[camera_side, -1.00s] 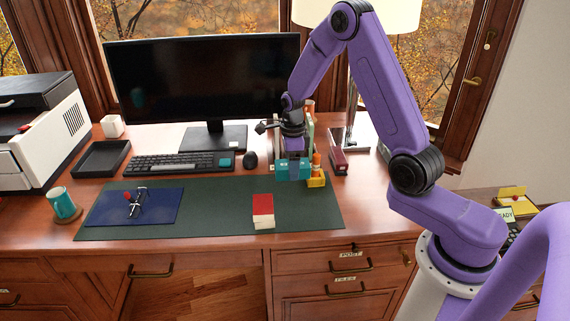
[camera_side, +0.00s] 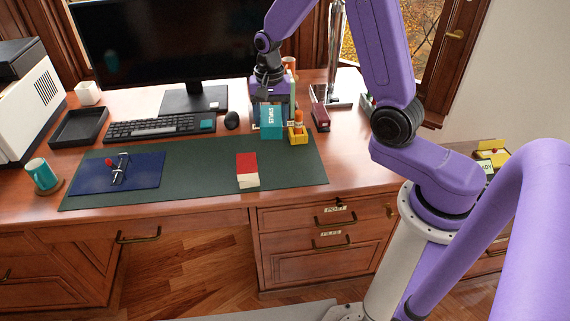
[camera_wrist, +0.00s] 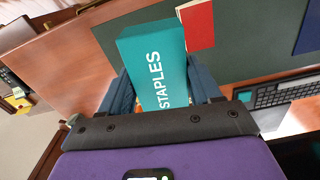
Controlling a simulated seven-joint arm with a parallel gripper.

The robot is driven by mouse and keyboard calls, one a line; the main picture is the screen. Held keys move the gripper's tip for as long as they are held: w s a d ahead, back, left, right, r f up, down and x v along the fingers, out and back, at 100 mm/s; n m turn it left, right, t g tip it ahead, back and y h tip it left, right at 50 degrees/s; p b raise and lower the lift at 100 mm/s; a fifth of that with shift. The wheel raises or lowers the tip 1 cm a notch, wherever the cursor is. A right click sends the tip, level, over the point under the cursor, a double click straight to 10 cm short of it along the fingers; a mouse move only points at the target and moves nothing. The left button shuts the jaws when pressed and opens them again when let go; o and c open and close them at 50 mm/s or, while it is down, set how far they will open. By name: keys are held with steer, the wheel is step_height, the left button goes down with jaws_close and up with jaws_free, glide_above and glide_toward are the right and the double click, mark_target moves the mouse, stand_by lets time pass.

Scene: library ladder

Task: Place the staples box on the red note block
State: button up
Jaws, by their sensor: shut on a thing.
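The teal staples box (camera_side: 271,121), lettered STAPLES, is in my gripper (camera_side: 268,101) near the back right of the green desk mat. In the wrist view the box (camera_wrist: 155,62) sits between my gripper's two blue fingers (camera_wrist: 163,88), which are shut on its sides. Its lettered face shows in both views. I cannot tell how high it is above the mat. The red note block (camera_side: 247,170), red on top with cream sides, lies on the mat, apart from the box, nearer the front and a little left. It also shows in the wrist view (camera_wrist: 198,24), beyond the box; nothing is on it.
A yellow holder (camera_side: 298,135) with an orange item stands just right of the box. A dark red stapler (camera_side: 320,117) lies farther right. The mouse (camera_side: 232,120), keyboard (camera_side: 160,129) and blue folder (camera_side: 117,173) are to the left. The mat around the note block is clear.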

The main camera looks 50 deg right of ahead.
mark_target(274, 126)
steer(key=n, duration=0.1)
steer(key=s+a+r+n, duration=0.1)
steer(key=n, duration=0.3)
steer(key=shift+s+a+r, duration=0.15)
steer(key=shift+a+r, duration=0.1)
steer(key=shift+r, duration=0.1)
steer(key=n, duration=0.3)
steer(key=s+a+r+n, duration=0.1)
steer(key=shift+r+n, duration=0.1)
steer(key=shift+n, duration=0.3)
steer(key=n, duration=0.4)
steer(key=s+n, duration=0.1)
steer(key=n, duration=0.1)
steer(key=shift+s+a+f, duration=0.1)
steer(key=shift+a+f, duration=0.1)
steer(key=shift+a, duration=0.1)
steer(key=s+f+n, duration=0.2)
steer(key=s+n, duration=0.2)
steer(key=n, duration=1.7)
steer(key=w+f, duration=0.3)
steer(key=w, duration=0.1)
steer(key=w+a+f, duration=0.1)
steer(key=w+f, duration=0.2)
steer(key=w, duration=0.2)
steer(key=w+f, duration=0.3)
steer(key=w, duration=0.1)
steer(key=shift+w+a+f, duration=0.15)
steer(key=shift+w+f, duration=0.2)
steer(key=shift+f, duration=1.65)
